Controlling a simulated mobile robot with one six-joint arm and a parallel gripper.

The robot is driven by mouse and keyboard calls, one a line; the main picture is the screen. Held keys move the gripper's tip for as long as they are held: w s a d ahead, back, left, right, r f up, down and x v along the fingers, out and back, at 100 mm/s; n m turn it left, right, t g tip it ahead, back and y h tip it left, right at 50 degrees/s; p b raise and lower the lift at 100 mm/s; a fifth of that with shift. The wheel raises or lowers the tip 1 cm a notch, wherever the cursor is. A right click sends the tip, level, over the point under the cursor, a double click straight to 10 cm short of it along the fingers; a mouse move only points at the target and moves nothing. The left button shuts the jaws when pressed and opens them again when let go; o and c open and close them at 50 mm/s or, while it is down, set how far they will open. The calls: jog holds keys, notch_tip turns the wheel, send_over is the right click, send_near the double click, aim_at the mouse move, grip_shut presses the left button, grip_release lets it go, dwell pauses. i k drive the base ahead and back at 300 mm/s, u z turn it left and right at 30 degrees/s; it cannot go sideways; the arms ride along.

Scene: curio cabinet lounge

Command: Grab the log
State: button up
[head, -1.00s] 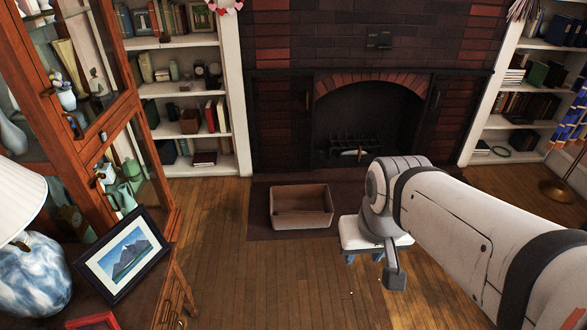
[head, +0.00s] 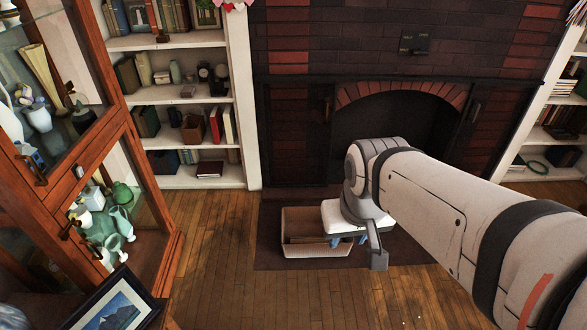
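My gripper (head: 346,242) points down over the right part of an open brown box (head: 291,248) on the floor. Its blue fingertips show apart below the white palm, with nothing seen between them. The white palm and arm hide the right part of the box. I cannot make out a log clearly. Some brown shapes show low inside the box, but I cannot tell what they are. My arm also covers the lower part of the fireplace opening (head: 375,122), including the grate area.
The box rests on a dark hearth slab (head: 270,250) before the brick fireplace. White bookshelves (head: 240,120) flank it. A glass-fronted wooden cabinet (head: 128,130) and a framed picture (head: 115,305) are at the left. The wooden floor (head: 225,270) in front is clear.

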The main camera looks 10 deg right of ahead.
aim_at(307, 240)
jog(key=z, duration=0.2)
jog(key=i, duration=1.8)
jog(key=z, duration=0.55)
